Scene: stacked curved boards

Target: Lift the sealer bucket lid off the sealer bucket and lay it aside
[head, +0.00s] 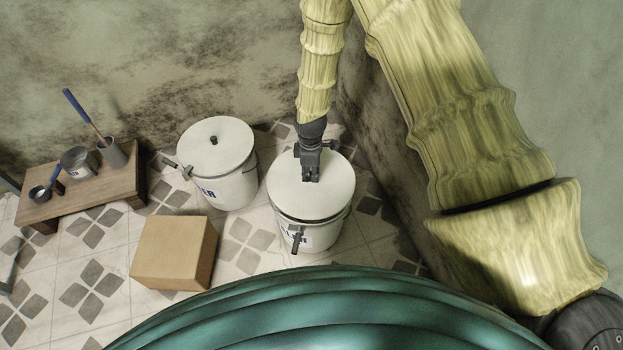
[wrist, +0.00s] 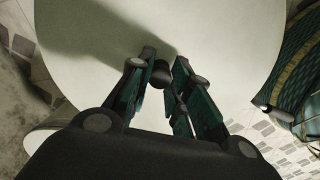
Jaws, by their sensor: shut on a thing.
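The lid (head: 290,192) is a round, pale white disc over the right-hand white bucket (head: 318,240), whose label is only partly readable. I take this to be the sealer bucket. My gripper (head: 311,178) points down at the middle of the lid and hides its knob in the head view. In the wrist view, the dark knob (wrist: 160,74) sits between the fingertips, which are shut on it. The lid (wrist: 215,40) fills most of that view, and a pale rim shows beyond its lower left edge. I cannot tell whether the lid touches the bucket.
A second white bucket (head: 232,190) with a knobbed lid (head: 215,150) stands close on the left. A cardboard-coloured box (head: 170,252) is on the tiled floor in front. A low wooden bench (head: 75,205) holds pots and a blue-handled tool. Walls stand behind and right.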

